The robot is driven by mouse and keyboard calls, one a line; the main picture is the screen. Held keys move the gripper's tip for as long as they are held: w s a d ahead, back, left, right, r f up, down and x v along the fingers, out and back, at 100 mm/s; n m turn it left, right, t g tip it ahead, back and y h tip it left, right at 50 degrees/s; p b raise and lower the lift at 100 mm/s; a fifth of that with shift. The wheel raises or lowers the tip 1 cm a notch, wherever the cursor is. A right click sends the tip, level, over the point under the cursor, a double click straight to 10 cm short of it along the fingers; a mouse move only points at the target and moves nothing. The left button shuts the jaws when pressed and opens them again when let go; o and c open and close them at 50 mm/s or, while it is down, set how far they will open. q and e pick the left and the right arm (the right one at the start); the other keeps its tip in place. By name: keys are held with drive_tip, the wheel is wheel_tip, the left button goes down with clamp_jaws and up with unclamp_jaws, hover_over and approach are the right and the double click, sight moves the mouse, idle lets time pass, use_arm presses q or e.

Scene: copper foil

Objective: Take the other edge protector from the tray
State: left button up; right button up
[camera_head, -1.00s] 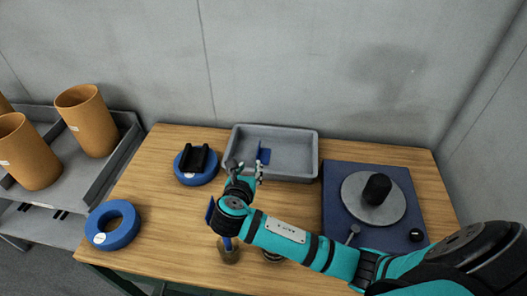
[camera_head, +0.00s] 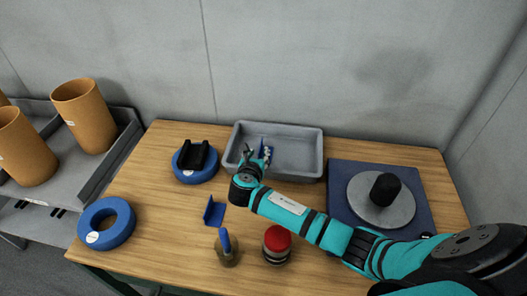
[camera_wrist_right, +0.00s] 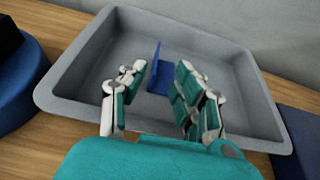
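A blue L-shaped edge protector (camera_wrist_right: 157,82) lies inside the grey tray (camera_wrist_right: 75,82), one flange standing up. In the head view the tray (camera_head: 312,162) stands at the back of the table, and the protector (camera_head: 262,144) is mostly hidden by my fingers. My right gripper (camera_head: 257,157) is over the tray's left front part. In the wrist view my right gripper (camera_wrist_right: 161,78) is open, its fingers on either side of the protector with gaps visible. A second blue edge protector (camera_head: 214,213) lies on the table in front of the tray. My left gripper is not in view.
A blue ring with a black cradle (camera_head: 195,163) is left of the tray; another blue ring (camera_head: 107,222) is at front left. A red-topped jar (camera_head: 277,244) and a small bottle (camera_head: 227,250) stand in front. A turntable (camera_head: 381,204) is at right.

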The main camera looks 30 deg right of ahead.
drive_tip(key=shift+a+f+x, duration=0.1)
drive_tip(key=shift+x, duration=1.6)
drive_tip(key=shift+a+f+x, duration=0.1)
drive_tip(key=shift+f+x, duration=0.05)
drive_tip(key=shift+x, duration=1.55)
clamp_jaws()
